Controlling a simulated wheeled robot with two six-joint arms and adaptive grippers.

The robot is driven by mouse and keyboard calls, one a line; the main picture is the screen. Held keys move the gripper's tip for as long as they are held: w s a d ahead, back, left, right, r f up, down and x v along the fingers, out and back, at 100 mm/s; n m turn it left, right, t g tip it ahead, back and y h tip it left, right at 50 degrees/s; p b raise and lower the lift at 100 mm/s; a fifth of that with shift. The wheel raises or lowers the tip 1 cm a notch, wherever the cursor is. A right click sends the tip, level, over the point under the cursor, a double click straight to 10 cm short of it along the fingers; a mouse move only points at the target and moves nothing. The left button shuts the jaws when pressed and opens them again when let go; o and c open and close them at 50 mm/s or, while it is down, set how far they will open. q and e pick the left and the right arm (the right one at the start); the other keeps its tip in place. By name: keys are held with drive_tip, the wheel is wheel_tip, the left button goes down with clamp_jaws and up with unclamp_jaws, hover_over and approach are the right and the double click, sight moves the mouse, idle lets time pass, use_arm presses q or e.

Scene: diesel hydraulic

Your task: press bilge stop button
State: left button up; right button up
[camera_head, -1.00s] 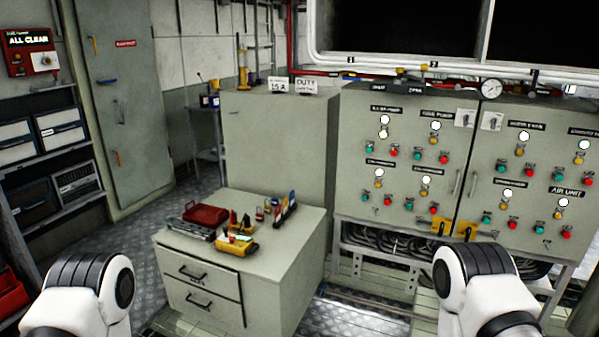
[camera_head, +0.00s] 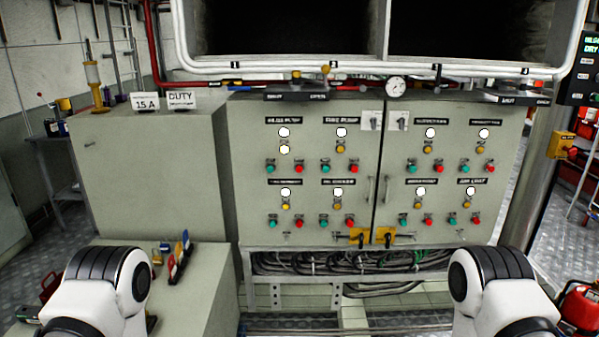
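The grey control cabinet (camera_head: 250,225) stands ahead. Its top left group has a label (camera_head: 284,120) that seems to read bilge pump, though the lettering is small. Under it are two bright white lamps, one above the other; in the other groups the lower lamp is amber. Below them sit a green button (camera_head: 270,166) and a red button (camera_head: 299,168), the red one on the right. Nothing covers them. My two white arms show at the bottom left and bottom right, well below the buttons. Neither gripper is in view.
A grey drawer unit (camera_head: 215,285) with tools stands at the lower left. A red can (camera_head: 582,305) is at the lower right, and a yellow box (camera_head: 562,145) is at the right.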

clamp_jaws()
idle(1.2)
